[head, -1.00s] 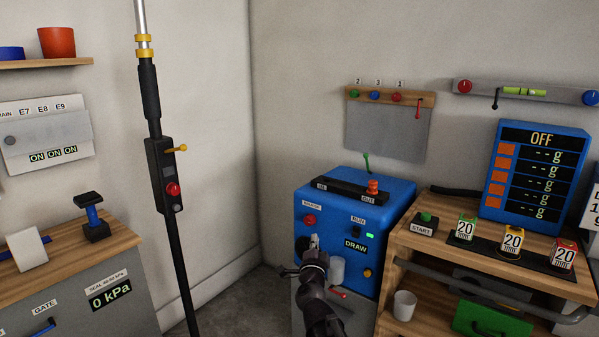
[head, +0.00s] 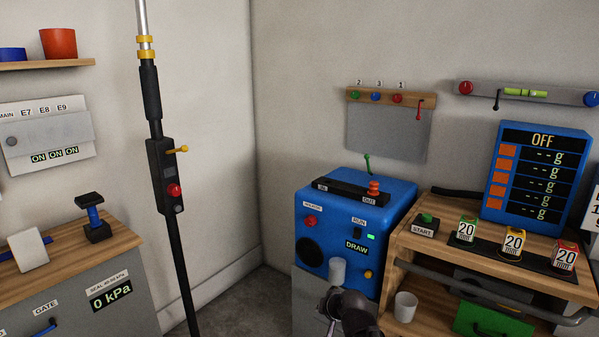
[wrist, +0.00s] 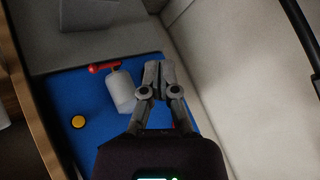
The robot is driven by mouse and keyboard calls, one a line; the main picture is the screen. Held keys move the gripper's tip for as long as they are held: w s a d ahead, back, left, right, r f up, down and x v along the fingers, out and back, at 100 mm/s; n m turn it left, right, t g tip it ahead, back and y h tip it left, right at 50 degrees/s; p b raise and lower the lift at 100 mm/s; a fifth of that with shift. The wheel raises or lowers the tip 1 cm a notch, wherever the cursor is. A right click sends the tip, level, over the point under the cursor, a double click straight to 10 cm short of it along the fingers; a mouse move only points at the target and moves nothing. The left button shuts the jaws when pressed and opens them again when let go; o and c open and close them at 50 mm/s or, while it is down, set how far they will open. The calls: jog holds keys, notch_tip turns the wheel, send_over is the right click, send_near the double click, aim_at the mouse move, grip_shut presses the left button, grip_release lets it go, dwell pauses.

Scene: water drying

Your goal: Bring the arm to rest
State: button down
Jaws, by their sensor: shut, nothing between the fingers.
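My gripper (wrist: 157,72) shows in the wrist view with its two grey fingers together and nothing between them. In the head view my arm (head: 352,315) is at the bottom, in front of the blue machine (head: 395,205), and the fingers are hard to make out there. In the wrist view the blue machine (wrist: 72,88) lies beyond the fingers. I cannot tell the exact gap between fingers and machine.
To the right is a wooden bench (head: 443,243) with a rail (head: 470,288) along its front, a white cup (head: 405,306) and a green box (head: 480,318). A black pole (head: 178,245) stands left of the machine. Grey floor (head: 262,300) shows between them.

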jog(key=s+d+f+n+g+h, duration=0.1)
jog(key=s+d+f+g+h, duration=0.2)
jog(key=s+d, duration=0.35)
jog(key=s+d+f+g+h, duration=0.1)
jog(key=s+d+f+g, duration=0.2)
jog(key=s+d+g, duration=0.3)
notch_tip(320, 180, up, 34)
jog(key=s+a+p, duration=0.1)
jog(key=p, duration=3.3)
jog(key=shift+a+r+t, duration=0.15)
jog(key=shift+r+t, duration=0.05)
jog(key=shift+t, duration=0.2)
jog(key=shift+s, duration=0.1)
